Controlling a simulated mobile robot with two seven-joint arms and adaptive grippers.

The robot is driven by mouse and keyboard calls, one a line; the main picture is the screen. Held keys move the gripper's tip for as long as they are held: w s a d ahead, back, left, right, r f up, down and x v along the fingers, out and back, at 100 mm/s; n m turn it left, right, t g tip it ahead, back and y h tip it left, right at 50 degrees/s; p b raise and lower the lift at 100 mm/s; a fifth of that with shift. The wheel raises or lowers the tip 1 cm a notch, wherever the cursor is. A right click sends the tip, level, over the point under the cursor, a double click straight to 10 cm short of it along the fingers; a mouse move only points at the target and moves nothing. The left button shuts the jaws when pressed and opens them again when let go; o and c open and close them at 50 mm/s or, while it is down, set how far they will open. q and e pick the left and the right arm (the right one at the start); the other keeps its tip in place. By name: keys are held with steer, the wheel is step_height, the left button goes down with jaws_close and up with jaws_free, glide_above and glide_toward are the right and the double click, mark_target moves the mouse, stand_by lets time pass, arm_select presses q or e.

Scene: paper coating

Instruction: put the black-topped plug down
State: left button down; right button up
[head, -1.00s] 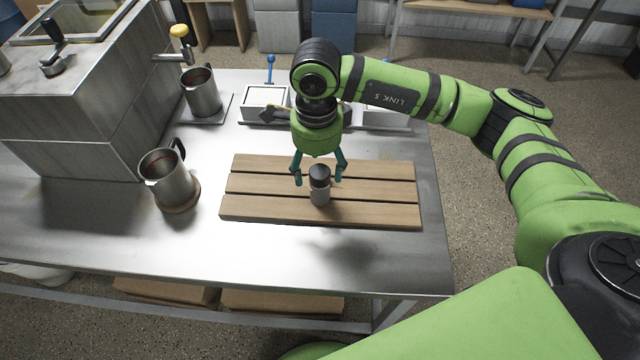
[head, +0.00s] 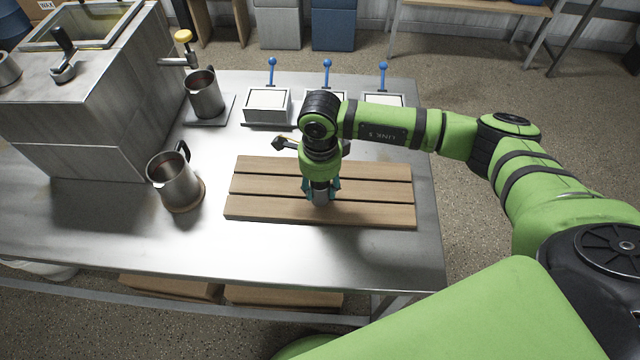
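The black-topped plug (head: 321,197) is a small grey cylinder. It stands upright on the slatted wooden board (head: 375,213), near the board's middle. Its black top is hidden under my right gripper. My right gripper (head: 321,190) points straight down over the plug, with its teal fingers on both sides of the body. No gap shows between fingers and plug, so it looks shut on it. The plug's base appears to be on the board. My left gripper is not in view.
Two metal jugs (head: 174,182) (head: 204,95) stand left of the board. Several small boxes with blue-knobbed levers (head: 266,104) line the back of the metal table (head: 270,255). A large grey tank (head: 95,110) fills the left. The table's front strip is clear.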

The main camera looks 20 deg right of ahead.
steer(key=c, duration=0.4)
steer(key=shift+r+b, duration=0.4)
steer(key=shift+r, duration=0.1)
step_height(320, 180, up, 3)
steer(key=shift+w+f+b, duration=0.1)
steer(key=shift+f+b, duration=0.05)
steer(key=shift+b, duration=0.7)
steer(key=s+d+r+b, duration=0.4)
steer(key=s+d+r, duration=0.3)
steer(key=s, duration=0.1)
steer(key=a+n, duration=0.1)
steer(key=n, duration=0.6)
steer(key=w+a+f+n, duration=0.1)
steer(key=a+n, duration=0.1)
steer(key=n, duration=0.5)
steer(key=w+a+n, duration=0.1)
steer(key=a+n, duration=0.1)
steer(key=n, duration=0.5)
steer(key=shift+a+f, duration=0.2)
steer(key=shift+f, duration=0.05)
